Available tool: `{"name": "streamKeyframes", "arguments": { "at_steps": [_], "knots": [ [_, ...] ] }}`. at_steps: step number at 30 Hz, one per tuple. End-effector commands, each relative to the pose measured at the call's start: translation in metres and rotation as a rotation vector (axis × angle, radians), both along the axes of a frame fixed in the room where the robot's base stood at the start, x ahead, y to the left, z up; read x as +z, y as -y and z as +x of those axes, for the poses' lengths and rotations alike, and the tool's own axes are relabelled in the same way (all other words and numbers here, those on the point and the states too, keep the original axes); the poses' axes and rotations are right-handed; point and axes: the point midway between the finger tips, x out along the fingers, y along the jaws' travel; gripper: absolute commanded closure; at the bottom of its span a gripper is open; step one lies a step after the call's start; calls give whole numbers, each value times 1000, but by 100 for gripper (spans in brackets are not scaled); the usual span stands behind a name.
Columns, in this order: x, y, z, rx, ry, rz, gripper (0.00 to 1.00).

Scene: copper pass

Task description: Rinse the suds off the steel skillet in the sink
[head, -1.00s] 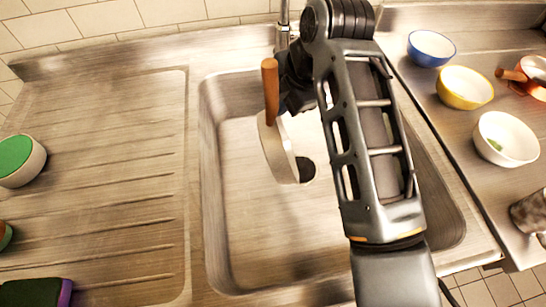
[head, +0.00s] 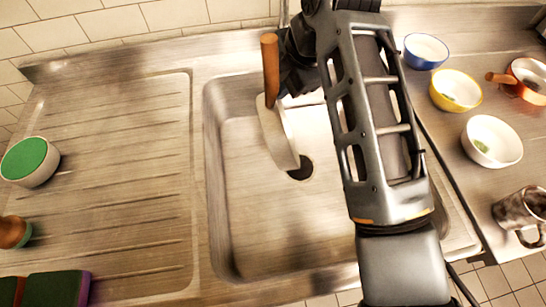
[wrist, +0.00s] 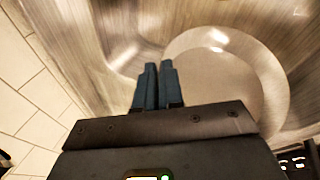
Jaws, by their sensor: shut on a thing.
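The skillet has a wooden handle (head: 270,66) and a pale round pan (head: 277,133). It is held steeply tilted over the back left part of the steel sink (head: 265,215), below its handle. My gripper (head: 284,84) is beside the handle, with its fingers mostly hidden by my arm. In the wrist view, my fingers (wrist: 155,86) are close together and the pale pan (wrist: 262,88) is to their right. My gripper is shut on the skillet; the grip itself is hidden. I cannot make out suds or running water. The tap (head: 284,12) is mostly hidden behind my arm.
A grooved drainboard (head: 120,180) is left of the sink, mostly clear, with a green-topped container (head: 30,160), a brush (head: 12,232) and sponges (head: 50,289) at its left. Bowls, including a yellow one (head: 456,90), an orange pan (head: 527,80) and a mug (head: 520,213) stand right.

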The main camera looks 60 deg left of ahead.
Motion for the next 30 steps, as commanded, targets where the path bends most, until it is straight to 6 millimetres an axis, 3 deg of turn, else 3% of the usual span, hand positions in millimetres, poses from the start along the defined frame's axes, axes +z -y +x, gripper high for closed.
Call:
{"name": "streamKeyframes", "arguments": {
  "at_steps": [12,30],
  "knots": [
    [29,0,0,1,0,2,100],
    [56,0,0,0,1,1,100]
  ]
}}
